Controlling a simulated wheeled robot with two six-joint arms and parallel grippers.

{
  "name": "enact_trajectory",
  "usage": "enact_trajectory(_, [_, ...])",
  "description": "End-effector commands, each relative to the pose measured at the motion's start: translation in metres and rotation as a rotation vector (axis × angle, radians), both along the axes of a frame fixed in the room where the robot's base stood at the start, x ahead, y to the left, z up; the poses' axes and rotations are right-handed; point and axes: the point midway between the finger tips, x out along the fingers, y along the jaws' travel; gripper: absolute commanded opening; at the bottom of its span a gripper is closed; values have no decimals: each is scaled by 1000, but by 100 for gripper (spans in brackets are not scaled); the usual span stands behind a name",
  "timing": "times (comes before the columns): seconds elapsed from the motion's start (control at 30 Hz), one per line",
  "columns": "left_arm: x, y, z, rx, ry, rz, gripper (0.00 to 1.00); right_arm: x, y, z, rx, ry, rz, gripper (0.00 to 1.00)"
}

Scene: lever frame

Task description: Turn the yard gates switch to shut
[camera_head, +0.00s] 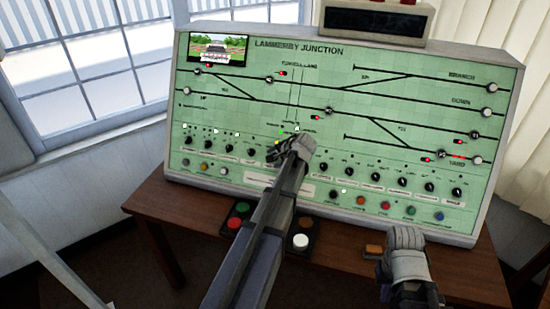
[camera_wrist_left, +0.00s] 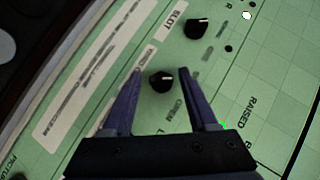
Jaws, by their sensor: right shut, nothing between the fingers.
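The green control panel (camera_head: 310,85) is titled Lammerby Junction and has a row of black knobs along its lower part. My left gripper (camera_head: 296,146) is at the panel's lower middle and hides part of this row. In the left wrist view its fingers (camera_wrist_left: 163,73) are spread, with a black rotary knob (camera_wrist_left: 160,83) between their tips in the picture. I cannot tell whether they touch it. The knob's label is too blurred to read, so I cannot confirm it is the yard gates switch. My right gripper (camera_head: 407,238) is shut and empty, in front of the panel's lower right.
Another black knob (camera_wrist_left: 198,28) lies above the framed one in the wrist view. Button boxes (camera_head: 236,218) stand on the brown desk (camera_head: 165,212) below the panel. A small screen (camera_head: 218,48) shows a vehicle behind a barrier. A dark display box (camera_head: 375,20) sits on top.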

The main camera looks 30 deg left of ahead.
Motion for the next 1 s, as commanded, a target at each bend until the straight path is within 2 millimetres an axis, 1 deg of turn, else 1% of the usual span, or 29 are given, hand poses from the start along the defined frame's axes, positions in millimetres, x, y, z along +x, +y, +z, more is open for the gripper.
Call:
enact_trajectory(0.07, [0, 0, 0, 1, 0, -1, 68, 0, 0, 0, 0, 0, 0, 0])
enact_trajectory(0.3, [1, 0, 1, 2, 0, -2, 68, 0, 0, 1, 0, 0, 0, 0])
enact_trajectory(0.47, [-2, -4, 7, 3, -1, -3, 68, 0, 0, 7, 0, 0, 0, 0])
enact_trajectory(0.67, [-10, -19, 26, 3, -1, -3, 68, 0, 0, 25, 0, 0, 0, 0])
enact_trajectory(0.9, [-22, -42, 51, 1, 0, -3, 68, 0, 0, 51, 0, 0, 0, 0])
enact_trajectory(1.0, [-25, -48, 56, 1, 0, -3, 68, 0, 0, 55, 0, 0, 0, 0])
